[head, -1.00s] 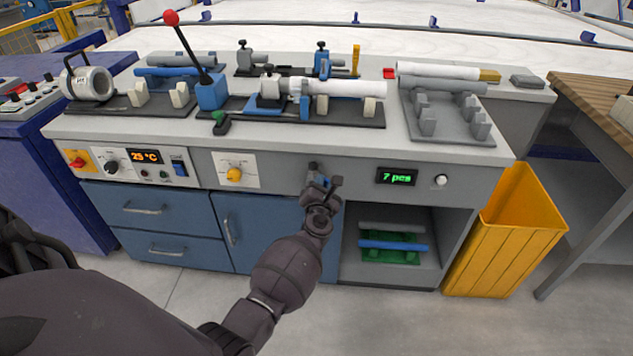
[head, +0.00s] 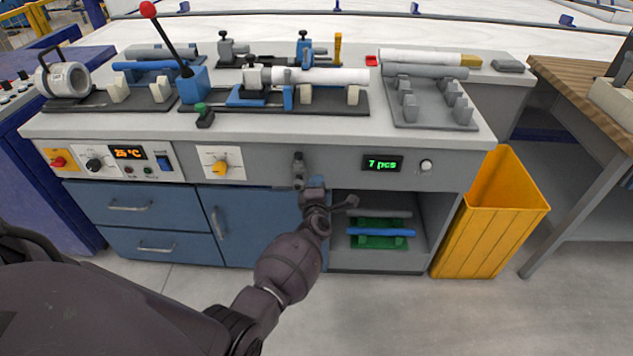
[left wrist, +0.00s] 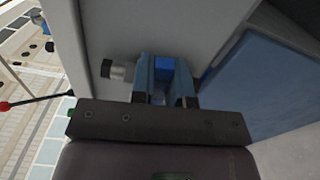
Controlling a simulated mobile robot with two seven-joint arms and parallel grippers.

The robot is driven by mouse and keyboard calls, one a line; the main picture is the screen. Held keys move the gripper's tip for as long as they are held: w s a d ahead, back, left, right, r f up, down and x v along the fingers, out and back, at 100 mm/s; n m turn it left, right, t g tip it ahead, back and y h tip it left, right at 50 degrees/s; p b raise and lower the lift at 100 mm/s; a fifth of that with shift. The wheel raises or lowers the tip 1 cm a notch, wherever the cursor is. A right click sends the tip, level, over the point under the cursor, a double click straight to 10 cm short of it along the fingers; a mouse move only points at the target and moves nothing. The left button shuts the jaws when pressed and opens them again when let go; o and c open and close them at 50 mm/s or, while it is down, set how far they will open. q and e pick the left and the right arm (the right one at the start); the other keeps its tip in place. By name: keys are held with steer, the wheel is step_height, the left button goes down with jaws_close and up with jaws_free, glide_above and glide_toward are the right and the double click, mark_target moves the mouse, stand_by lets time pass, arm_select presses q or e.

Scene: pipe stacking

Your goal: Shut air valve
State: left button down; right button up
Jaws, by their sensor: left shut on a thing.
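The air valve (head: 299,168) is a small grey fitting on the grey front panel of the bench, above the blue cupboard door. It also shows in the left wrist view as a grey round stub (left wrist: 118,70) beside my fingers. My left gripper (head: 316,186) is at the panel, just below and right of the fitting. In the left wrist view, my left gripper (left wrist: 165,85) is shut on a bright blue part (left wrist: 164,64), which looks like the valve's handle. The fingers hide much of it. My right gripper is not in view.
A yellow knob (head: 220,166) is left of the valve, and a display reading 7 pcs (head: 382,164) is right. An open shelf (head: 375,262) holds pipes below. A yellow bin (head: 492,225) stands right of the bench. Pipe fixtures cover the bench top (head: 300,128).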

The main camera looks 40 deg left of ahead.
arm_select(q)
steer(key=shift+f+m, duration=0.35)
steer(key=shift+m, duration=0.15)
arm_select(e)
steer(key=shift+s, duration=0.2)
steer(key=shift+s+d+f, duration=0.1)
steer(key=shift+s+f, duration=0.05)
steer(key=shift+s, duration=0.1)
arm_select(q)
steer(key=c, duration=1.1)
jaws_free()
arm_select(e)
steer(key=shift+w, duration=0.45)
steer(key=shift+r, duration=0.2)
